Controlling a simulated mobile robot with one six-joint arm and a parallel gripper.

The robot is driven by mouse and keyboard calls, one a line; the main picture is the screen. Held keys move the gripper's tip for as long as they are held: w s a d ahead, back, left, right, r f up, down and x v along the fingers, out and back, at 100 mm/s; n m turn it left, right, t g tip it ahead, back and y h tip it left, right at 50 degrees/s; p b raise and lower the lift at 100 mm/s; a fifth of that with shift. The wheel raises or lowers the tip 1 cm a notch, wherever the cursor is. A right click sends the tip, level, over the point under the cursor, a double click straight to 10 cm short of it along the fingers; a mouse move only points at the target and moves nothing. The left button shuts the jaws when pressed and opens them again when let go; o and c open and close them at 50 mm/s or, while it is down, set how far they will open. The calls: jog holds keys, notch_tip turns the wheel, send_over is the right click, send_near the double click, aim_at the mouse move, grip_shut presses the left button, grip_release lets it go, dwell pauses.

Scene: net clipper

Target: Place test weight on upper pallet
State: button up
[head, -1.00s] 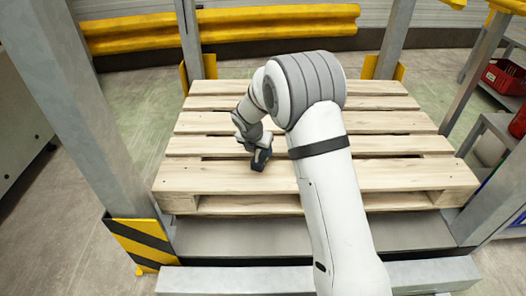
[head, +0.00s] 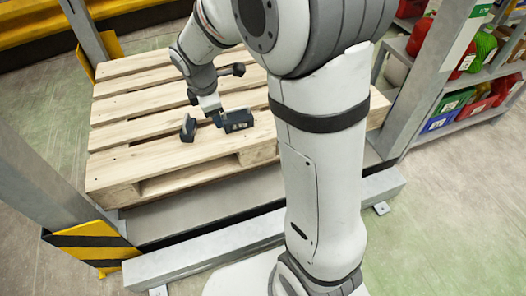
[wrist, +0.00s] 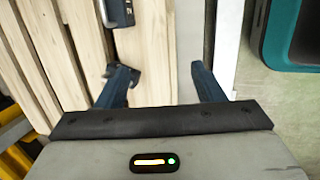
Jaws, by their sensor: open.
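The test weight appears to be a dark block (head: 238,120) with a light mark, resting on the wooden pallet (head: 130,165) near its front edge. It is partly seen at the top of the wrist view (wrist: 117,12), cut off by the frame edge. My gripper (head: 205,122) is low over the pallet, just left of the block. In the wrist view my gripper (wrist: 160,75) has its two dark blue fingers wide apart with nothing between them. The left finger is over the boards and the right one near the pallet's edge. The block lies ahead of the fingers, apart from them.
A grey post with a yellow-black striped foot (head: 90,248) stands at the front left. A second post (head: 440,80) and shelves with coloured bins (head: 455,110) are on the right. A teal-rimmed item (wrist: 290,40) shows at the wrist view's right. The pallet's left part is clear.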

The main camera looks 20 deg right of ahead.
jog(key=s+d+r+m, duration=0.1)
jog(key=s+d+m, duration=0.2)
jog(key=s+m, duration=0.6)
jog(key=s+d+r+m+g+y, duration=0.1)
jog(key=s+d+m, duration=0.2)
jog(key=s+m, duration=0.6)
jog(key=s, duration=0.3)
jog(key=shift+d+r+g+y, duration=0.3)
jog(key=shift+r, duration=0.05)
